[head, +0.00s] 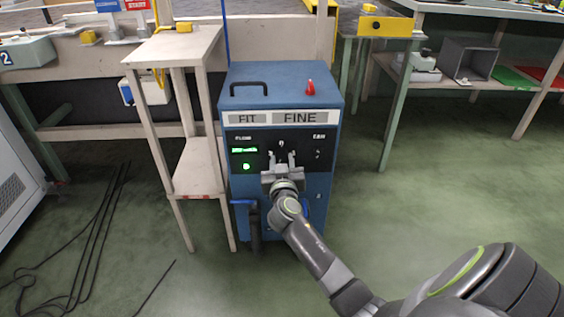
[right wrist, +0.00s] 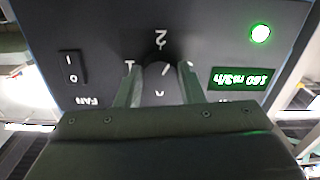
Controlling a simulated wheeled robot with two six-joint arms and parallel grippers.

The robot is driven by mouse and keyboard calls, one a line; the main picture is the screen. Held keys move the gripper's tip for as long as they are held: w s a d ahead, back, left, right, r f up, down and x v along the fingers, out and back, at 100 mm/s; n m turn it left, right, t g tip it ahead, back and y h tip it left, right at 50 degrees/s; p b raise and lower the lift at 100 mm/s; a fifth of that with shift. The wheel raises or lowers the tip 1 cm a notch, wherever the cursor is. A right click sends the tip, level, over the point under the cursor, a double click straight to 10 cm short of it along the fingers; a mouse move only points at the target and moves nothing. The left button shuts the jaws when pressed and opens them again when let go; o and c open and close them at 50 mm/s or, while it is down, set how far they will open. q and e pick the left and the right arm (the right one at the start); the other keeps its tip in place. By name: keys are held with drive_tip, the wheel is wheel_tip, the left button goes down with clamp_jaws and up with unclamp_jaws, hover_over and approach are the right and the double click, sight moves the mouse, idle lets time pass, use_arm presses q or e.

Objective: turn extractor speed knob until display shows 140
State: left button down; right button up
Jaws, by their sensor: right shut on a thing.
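The blue extractor cabinet (head: 275,85) stands ahead, with a dark control panel on its front. My right gripper (head: 281,160) is at the panel, its two fingers shut on the dark speed knob (right wrist: 160,70) between them. The knob is mostly hidden by the gripper in the head view. In the right wrist view, which sees the panel upside down, printed dial marks show around the knob. The green display (right wrist: 240,79) appears to read 160 m3/h; it also shows, too small to read, in the head view (head: 244,150). My left gripper is not in view.
A fan rocker switch (right wrist: 72,68) and a lit green lamp (right wrist: 260,34) flank the knob. A red-tipped part (head: 310,87) and a black handle (head: 248,87) are on the cabinet top. A wooden stand (head: 177,45) is close on the left. Black cables lie on the floor.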

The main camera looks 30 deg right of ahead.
drive_tip(key=n, duration=0.3)
drive_tip(key=shift+n+p, duration=0.3)
drive_tip(key=shift+p, duration=0.05)
drive_tip(key=shift+n, duration=0.3)
drive_tip(key=o, duration=1)
